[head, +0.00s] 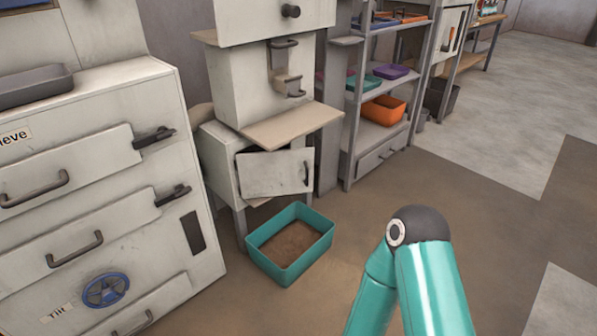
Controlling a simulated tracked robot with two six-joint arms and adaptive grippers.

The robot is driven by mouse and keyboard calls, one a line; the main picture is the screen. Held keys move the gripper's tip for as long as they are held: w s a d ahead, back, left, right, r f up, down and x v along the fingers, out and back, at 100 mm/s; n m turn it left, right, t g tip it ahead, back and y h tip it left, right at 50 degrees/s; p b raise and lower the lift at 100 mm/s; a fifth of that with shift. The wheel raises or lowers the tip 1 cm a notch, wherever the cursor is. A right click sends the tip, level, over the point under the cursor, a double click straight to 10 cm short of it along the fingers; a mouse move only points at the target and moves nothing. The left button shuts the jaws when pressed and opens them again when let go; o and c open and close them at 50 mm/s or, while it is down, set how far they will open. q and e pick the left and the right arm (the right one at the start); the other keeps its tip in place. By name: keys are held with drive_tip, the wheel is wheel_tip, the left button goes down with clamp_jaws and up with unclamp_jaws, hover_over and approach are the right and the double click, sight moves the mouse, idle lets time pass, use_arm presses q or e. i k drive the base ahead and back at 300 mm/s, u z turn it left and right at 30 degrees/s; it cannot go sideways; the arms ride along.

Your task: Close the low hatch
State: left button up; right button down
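The low hatch (275,173) is a pale grey door on the low front of the pellet machine (222,165). It has a dark upright handle (306,173) near its right edge. The door sits skewed to the cabinet front, and a dark gap shows along its top edge, so it looks partly open. How wide the opening is cannot be told exactly. Neither of my grippers shows; only a teal arm link of mine with a dark joint is in view at the lower right.
A teal bin (290,246) with brown contents stands on the floor just below the hatch. A beige shelf (292,127) juts out above it. A drawer cabinet (110,190) stands at left, a shelf rack (350,130) at right. Floor at right is clear.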

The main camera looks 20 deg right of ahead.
sight(289, 170)
drive_tip(key=u, duration=0.05)
drive_tip(key=i, duration=1)
drive_tip(key=z, duration=0.05)
